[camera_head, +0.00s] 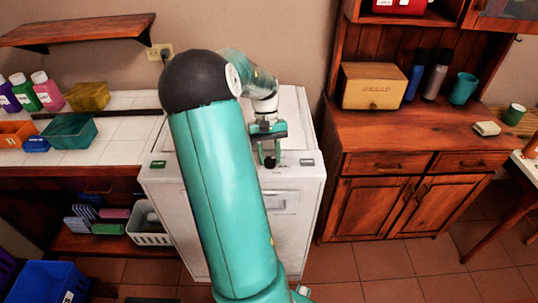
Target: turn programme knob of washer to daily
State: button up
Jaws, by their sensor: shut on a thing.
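The white washer (300,190) stands in the middle, partly hidden behind my teal arm. Its control strip runs along the top front edge, with a green-marked panel (157,164) at the left and a small grey panel (307,162) at the right. The dark programme knob (269,164) sits on this strip, right of my arm. My gripper (269,157) reaches down over the knob, with its teal fingers shut around it. The knob's marks and the word daily are too small to read.
A tiled counter (120,128) with bottles (47,90) and small bins is at the left. A wooden cabinet (400,150) holding a bread box (373,86) stands close at the right. A white basket (150,232) is low beside the washer. Floor at the front right is clear.

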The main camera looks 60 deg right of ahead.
jog(key=m+t, duration=0.1)
jog(key=m, duration=0.2)
jog(key=shift+d+m+y, duration=0.15)
jog(key=shift+m+y, duration=0.15)
jog(key=shift+t, duration=0.3)
jog(key=o, duration=0.9)
jog(key=shift+o, duration=0.2)
jog(key=v, duration=1.3)
jog(key=shift+d+r, duration=0.15)
jog(key=shift+r, duration=0.2)
